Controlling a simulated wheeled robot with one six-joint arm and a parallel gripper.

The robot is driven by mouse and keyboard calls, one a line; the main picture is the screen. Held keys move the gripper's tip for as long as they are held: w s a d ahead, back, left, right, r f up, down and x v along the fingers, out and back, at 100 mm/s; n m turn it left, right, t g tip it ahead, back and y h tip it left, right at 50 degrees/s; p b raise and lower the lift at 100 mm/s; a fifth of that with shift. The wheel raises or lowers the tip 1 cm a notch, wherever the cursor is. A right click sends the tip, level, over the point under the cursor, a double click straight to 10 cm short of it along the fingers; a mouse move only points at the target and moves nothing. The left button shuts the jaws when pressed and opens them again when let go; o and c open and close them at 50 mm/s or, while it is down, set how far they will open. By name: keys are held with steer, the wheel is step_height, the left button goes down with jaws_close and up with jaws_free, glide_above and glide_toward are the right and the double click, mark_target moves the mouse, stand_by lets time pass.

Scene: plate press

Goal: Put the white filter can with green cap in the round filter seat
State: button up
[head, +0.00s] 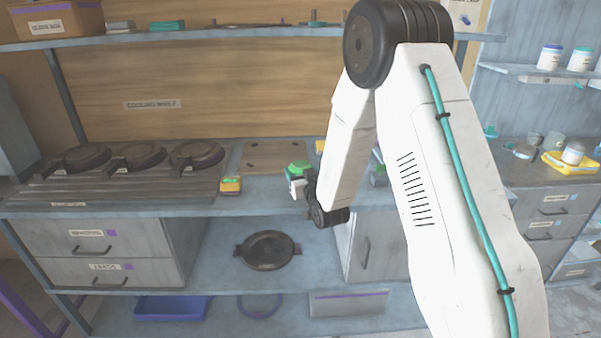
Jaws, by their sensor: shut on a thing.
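The white filter can with green cap (297,186) is at my gripper (308,184), in the middle of the head view. The can looks roughly upright, cap up, in front of the workbench's rear part. My gripper is shut on it, coming from the right; the fingers are small and partly hidden by the wrist. Whether the can touches the bench top cannot be told. I cannot surely pick out the round filter seat; my arm hides part of the bench to the right.
Three dark round plates (137,157) lie in a row on the bench at left. A yellow-green block (230,184) sits near the bench edge. A dark round plate (268,250) lies on the shelf below. An upper shelf (230,37) crosses behind. Jars (549,57) stand at right.

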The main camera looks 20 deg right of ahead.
steer(key=shift+f, duration=0.1)
steer(key=o, duration=1.1)
steer(key=shift+o, duration=0.2)
